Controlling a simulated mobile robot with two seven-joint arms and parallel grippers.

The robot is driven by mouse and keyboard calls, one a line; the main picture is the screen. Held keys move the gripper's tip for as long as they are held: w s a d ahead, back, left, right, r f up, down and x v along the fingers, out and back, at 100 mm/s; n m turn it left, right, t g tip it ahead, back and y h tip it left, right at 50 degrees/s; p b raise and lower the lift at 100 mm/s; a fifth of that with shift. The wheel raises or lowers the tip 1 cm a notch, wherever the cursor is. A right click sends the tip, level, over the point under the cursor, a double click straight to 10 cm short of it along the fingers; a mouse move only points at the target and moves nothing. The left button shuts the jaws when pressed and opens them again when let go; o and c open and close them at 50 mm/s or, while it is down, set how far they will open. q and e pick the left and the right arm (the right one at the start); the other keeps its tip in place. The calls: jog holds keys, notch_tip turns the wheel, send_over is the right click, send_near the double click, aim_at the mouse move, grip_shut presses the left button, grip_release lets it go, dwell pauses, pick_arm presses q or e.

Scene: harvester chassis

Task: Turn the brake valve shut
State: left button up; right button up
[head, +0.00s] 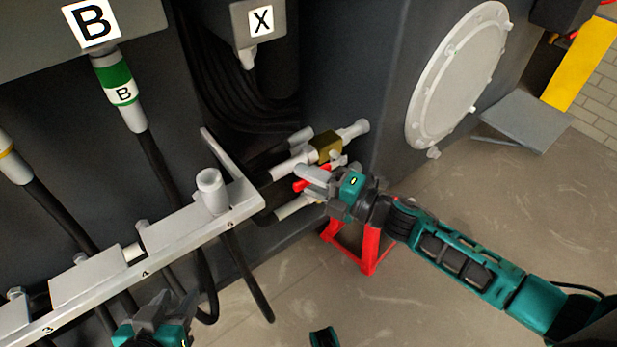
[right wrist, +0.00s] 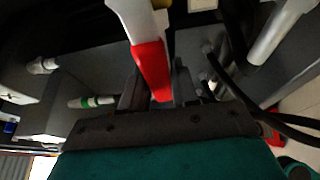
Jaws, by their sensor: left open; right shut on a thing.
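The brake valve has a brass body (head: 326,148) set in grey pipe fittings on the dark chassis, at the middle of the head view. Its red handle (head: 300,185) shows only in part behind my right gripper (head: 312,178). In the right wrist view the red-and-white handle (right wrist: 150,66) runs down between the two fingers. My right gripper is shut on the red part of the handle. My left gripper (head: 165,308) is open and empty at the bottom left of the head view, below the grey rail and well away from the valve.
A grey rail (head: 150,262) with a short upright post (head: 211,190) crosses the left side. Black hoses hang around it, one with a green B label (head: 118,84). A red stand (head: 371,248) is below my right gripper. A round grey cover (head: 459,75) is at upper right. Floor is clear at lower right.

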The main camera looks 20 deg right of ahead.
grip_shut()
